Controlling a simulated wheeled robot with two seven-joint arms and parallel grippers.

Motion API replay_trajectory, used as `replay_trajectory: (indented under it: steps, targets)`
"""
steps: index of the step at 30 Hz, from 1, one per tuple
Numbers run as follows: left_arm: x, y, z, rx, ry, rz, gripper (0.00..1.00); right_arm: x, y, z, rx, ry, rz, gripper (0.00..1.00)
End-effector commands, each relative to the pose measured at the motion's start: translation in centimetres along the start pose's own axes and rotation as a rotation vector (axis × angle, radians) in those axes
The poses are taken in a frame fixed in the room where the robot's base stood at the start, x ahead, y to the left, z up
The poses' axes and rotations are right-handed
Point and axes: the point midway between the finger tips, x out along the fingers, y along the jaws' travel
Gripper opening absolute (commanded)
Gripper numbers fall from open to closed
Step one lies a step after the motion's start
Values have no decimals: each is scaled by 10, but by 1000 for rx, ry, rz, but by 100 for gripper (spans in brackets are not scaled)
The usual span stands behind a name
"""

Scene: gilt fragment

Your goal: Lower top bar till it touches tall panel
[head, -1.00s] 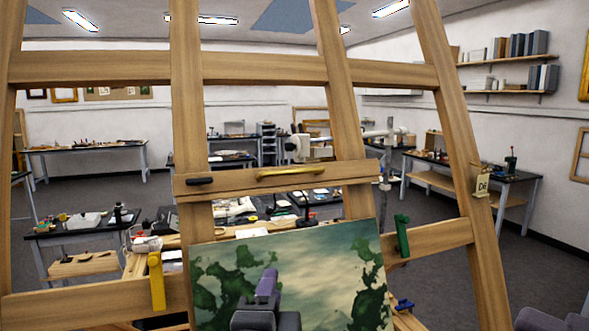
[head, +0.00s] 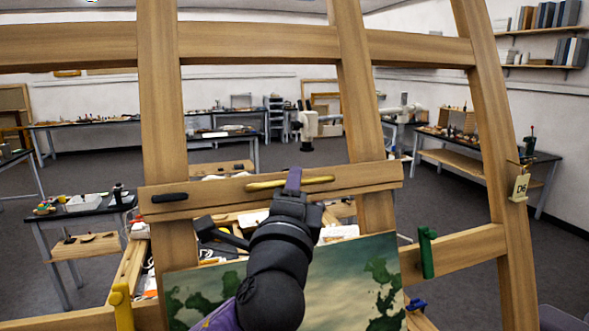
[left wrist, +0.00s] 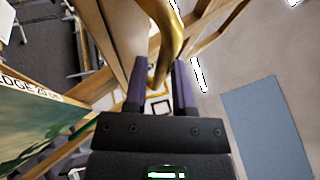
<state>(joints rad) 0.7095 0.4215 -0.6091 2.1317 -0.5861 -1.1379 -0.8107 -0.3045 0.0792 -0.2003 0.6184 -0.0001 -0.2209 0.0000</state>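The top bar (head: 225,198) is a wooden crosspiece on the easel with a curved brass handle (head: 318,180) and a black knob (head: 170,198). The tall panel (head: 335,275), a green landscape painting, stands below it; background shows between bar and panel, so they look apart. My left gripper (head: 293,180) is at the middle of the handle. In the left wrist view its purple fingers (left wrist: 160,88) stand apart on either side of the handle (left wrist: 168,40), with gaps visible. The panel's painted face (left wrist: 25,130) and lettered edge show at left there. My right gripper is not in view.
The easel's uprights (head: 355,110) and upper crossbar (head: 260,45) frame the space. A yellow clip (head: 122,306), green clip (head: 427,252) and blue clip (head: 415,304) sit low on it. A tag (head: 520,187) hangs right. Work tables stand behind.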

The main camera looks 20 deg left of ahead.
Motion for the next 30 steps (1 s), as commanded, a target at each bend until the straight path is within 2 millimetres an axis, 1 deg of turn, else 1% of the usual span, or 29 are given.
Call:
replay_trajectory:
  steps: [1, 4, 12, 13, 14, 15, 17, 30]
  targets:
    - [6, -1, 0, 1, -1, 2, 32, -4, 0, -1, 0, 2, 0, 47]
    - [12, 0, 0, 0, 0, 1, 32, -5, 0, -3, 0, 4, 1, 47]
    - [14, 1, 0, -1, 1, 1, 32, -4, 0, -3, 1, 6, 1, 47]
    - [14, 1, 0, -1, 1, 1, 28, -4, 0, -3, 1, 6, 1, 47]
    - [13, 1, 0, -1, 1, 1, 21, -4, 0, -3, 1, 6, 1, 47]
    - [13, 1, 0, -1, 0, 1, 13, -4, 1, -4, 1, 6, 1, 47]
    - [13, 1, 0, -1, 0, 1, 0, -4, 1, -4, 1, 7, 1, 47]
    - [13, 1, 0, -1, 1, 2, 0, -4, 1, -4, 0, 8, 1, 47]
